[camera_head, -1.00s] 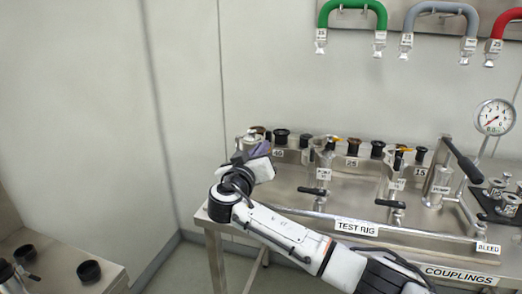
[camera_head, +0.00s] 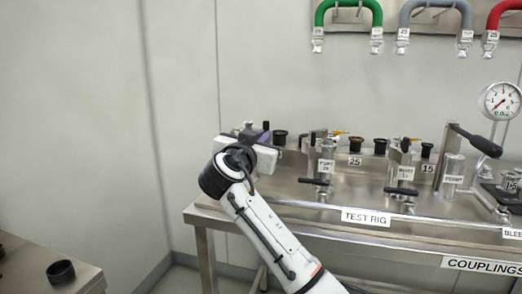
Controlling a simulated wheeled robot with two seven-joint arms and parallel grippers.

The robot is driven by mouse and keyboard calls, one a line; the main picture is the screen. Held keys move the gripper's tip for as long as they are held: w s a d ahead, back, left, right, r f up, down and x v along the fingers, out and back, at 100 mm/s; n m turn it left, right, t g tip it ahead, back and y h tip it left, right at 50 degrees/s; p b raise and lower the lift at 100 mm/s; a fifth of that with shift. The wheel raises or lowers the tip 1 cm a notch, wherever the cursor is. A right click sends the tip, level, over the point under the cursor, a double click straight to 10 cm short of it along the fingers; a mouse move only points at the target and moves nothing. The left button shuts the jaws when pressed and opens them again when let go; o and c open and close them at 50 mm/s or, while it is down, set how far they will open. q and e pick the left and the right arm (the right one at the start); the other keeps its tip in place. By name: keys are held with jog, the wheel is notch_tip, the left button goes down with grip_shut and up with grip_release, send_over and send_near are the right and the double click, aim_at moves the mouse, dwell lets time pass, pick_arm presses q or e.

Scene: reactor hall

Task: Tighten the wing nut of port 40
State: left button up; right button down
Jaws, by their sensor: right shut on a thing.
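My right gripper (camera_head: 250,134) is at the left end of the test rig (camera_head: 330,188), at the fittings of port 40. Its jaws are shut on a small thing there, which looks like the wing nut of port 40. The white gripper body and the black wrist hide most of the nut, the port and its label. A bit of metal fitting and purple finger shows above the gripper body. A black-capped port (camera_head: 280,137) stands just to the right. My left gripper is not in view.
Black-capped ports 25 (camera_head: 354,146) and 15 (camera_head: 427,150) stand further right, with valve handles in front. A pressure gauge (camera_head: 501,101) and black lever (camera_head: 476,138) are at the right. Coupling hoses (camera_head: 348,8) hang above. A black cup (camera_head: 60,272) stands on the left bench.

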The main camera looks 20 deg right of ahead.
jog(key=shift+m, duration=0.3)
jog(key=c, duration=2.2)
grip_release()
jog(key=b+v, duration=0.1)
jog(key=v, duration=0.9)
jog(key=shift+s+a, duration=0.1)
jog(key=shift+s, duration=0.05)
